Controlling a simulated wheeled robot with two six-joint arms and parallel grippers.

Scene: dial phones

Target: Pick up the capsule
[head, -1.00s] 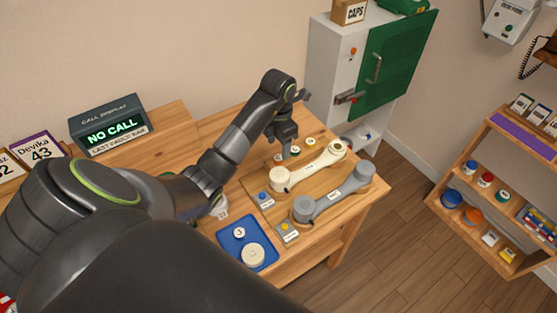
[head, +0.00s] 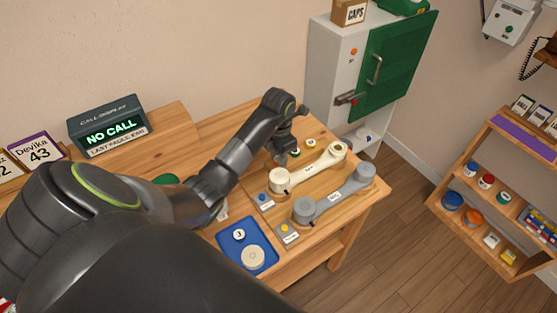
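Small round pieces sit on the wooden board behind the cream handset (head: 310,171). One dark-centred piece (head: 295,153) is just right of my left gripper, and a pale one (head: 311,142) is farther right. I cannot tell which piece is the capsule. My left gripper (head: 280,158) points down low over the board, behind the cream handset's near end. Its fingertips are small and partly hidden by its own body, so I cannot tell whether they are open or hold a piece. My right gripper is not in view.
A grey handset (head: 334,196) lies in front of the cream one. A blue tray (head: 233,254) holds a small piece marked J (head: 239,234) and a cream disc (head: 253,257). A grey cabinet (head: 333,70) with a green door stands behind the table's right end.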

